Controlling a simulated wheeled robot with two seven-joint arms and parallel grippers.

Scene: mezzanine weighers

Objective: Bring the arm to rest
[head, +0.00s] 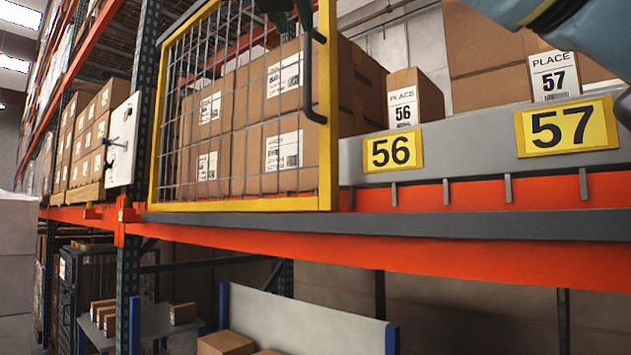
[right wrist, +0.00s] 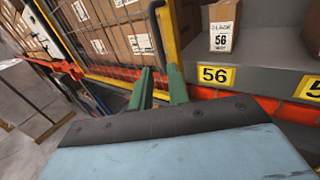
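My right gripper (head: 291,15) shows at the top of the head view, partly cut off, in front of the upper part of a yellow-framed mesh gate (head: 240,204). In the right wrist view its two green fingers (right wrist: 159,72) are apart with nothing held between them. The gate's dark handle (head: 312,90) runs down its right post; in the right wrist view the handle (right wrist: 157,30) lies beyond the fingertips, and I cannot tell how far off. My blue right arm comes in at the upper right. My left gripper is not in view.
Stacked cartons (head: 225,130) stand behind the gate mesh. To its right, boxes labelled 56 (head: 428,98) and 57 (head: 550,75) stand uncovered behind yellow number signs. An orange beam (head: 450,256) with a grey rail (head: 420,226) crosses the front. A lower shelf holds small boxes (head: 225,343).

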